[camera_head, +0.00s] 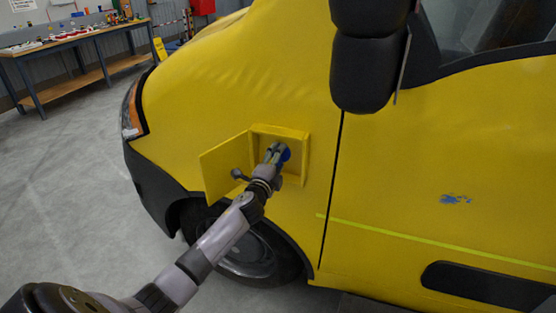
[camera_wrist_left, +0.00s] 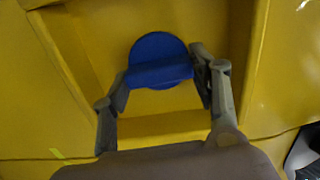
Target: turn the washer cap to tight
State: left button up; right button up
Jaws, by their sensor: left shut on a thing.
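The blue washer cap (camera_head: 284,153) sits inside a square recess in the side of a yellow van. In the left wrist view the cap (camera_wrist_left: 158,60) is a round blue disc with a raised bar across it. My left gripper (camera_head: 276,152) reaches into the recess and is shut on the cap, with one finger at each end of the bar. The wrist view shows both fingers of the left gripper (camera_wrist_left: 160,82) touching it. The yellow flap (camera_head: 225,167) of the recess stands open to the left. My right gripper is not in view.
The yellow recess frame (camera_head: 305,160) surrounds the cap closely. A black mirror (camera_head: 369,65) hangs from the van at upper right. A workbench (camera_head: 70,45) with several items stands at the far left. The grey floor between is clear.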

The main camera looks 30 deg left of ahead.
pick_arm(q)
jog(key=shift+m, duration=0.5)
jog(key=o, duration=1.2)
jog(key=shift+c, duration=0.2)
jog(key=v, duration=1.2)
jog(key=shift+f, duration=0.2)
